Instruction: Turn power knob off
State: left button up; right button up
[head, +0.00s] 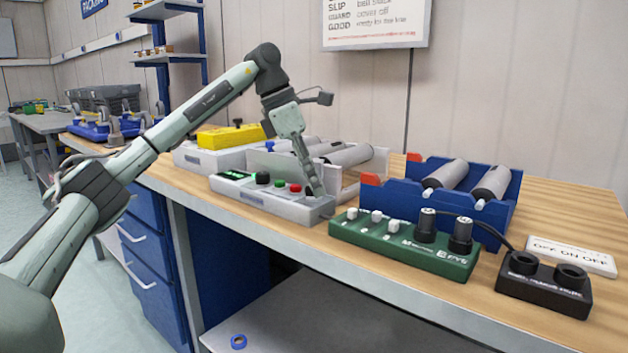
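A light grey control box (270,200) stands on the wooden bench, with a small green-lit display, a dark knob or button (263,178), a green button (279,183) and red buttons (296,188) on top. My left gripper (312,188) points down at the right end of this box, with its tips at or just above the top. The fingers look close together, but their gap is not clear. Whatever is under the tips is hidden. I cannot read which control is the power knob. My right gripper is not in view.
A green panel (400,247) with white switches and two black knobs stands to the right. Beyond it are a black two-socket box (543,284) and an "OFF ON OFF" plate (571,255). A blue tray (376,197) with grey rollers and a yellow-topped unit (230,136) stand behind.

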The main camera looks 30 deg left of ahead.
pick_arm(q)
grip_shut()
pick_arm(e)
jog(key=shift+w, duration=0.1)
